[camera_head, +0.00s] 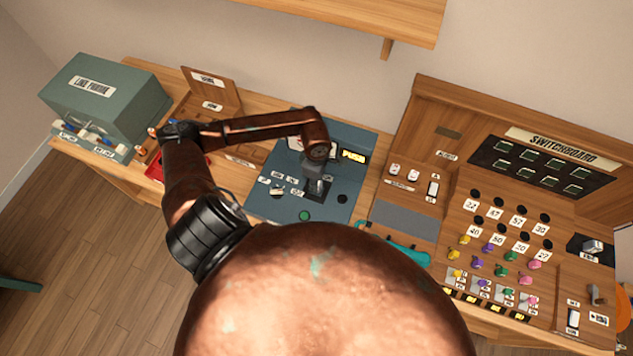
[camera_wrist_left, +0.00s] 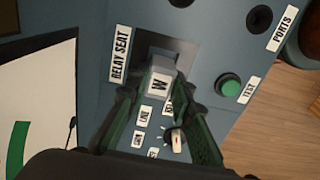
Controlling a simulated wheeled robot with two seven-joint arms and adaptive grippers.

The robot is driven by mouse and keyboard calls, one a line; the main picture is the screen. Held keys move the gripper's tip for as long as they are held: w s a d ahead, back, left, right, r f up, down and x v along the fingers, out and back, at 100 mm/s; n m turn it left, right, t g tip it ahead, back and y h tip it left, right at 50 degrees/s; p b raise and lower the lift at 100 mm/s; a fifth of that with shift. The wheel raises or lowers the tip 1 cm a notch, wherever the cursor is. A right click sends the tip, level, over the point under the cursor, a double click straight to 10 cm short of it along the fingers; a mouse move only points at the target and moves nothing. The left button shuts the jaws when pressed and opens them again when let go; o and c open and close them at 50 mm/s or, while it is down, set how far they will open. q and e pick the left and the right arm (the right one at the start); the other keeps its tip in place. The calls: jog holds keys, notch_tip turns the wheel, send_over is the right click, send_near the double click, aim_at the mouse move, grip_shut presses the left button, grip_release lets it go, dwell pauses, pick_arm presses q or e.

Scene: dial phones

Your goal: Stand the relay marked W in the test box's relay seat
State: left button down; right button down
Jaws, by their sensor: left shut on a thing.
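The relay marked W (camera_wrist_left: 159,82) is a small pale block with a W label, seen in the wrist view between my left gripper's fingers. My left gripper (camera_head: 315,190) is shut on it, over the test box (camera_head: 338,200) in the head view. The relay seat (camera_wrist_left: 172,45) is a dark square recess beside the RELAY SEAT label. The relay overlaps the edge of the recess in the wrist view; I cannot tell whether its base is inside. In the head view my gripper hides most of the relay and seat. My right gripper is not in view.
The test box has a green TEST button (camera_wrist_left: 228,88) and a small knob (camera_wrist_left: 174,138) near the seat. A lit PUSH sign (camera_head: 353,156) stands behind. The switchboard (camera_head: 455,215) with coloured plugs is to the right, the grey-green line cabinet (camera_head: 125,95) to the left.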

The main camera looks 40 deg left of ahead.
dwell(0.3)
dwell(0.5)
pick_arm(q)
jog(key=shift+f+b, duration=0.4)
jog(key=shift+b, duration=0.25)
jog(key=shift+f+b, duration=0.3)
jog(key=c, duration=1.7)
grip_release()
jog(key=shift+o, duration=0.5)
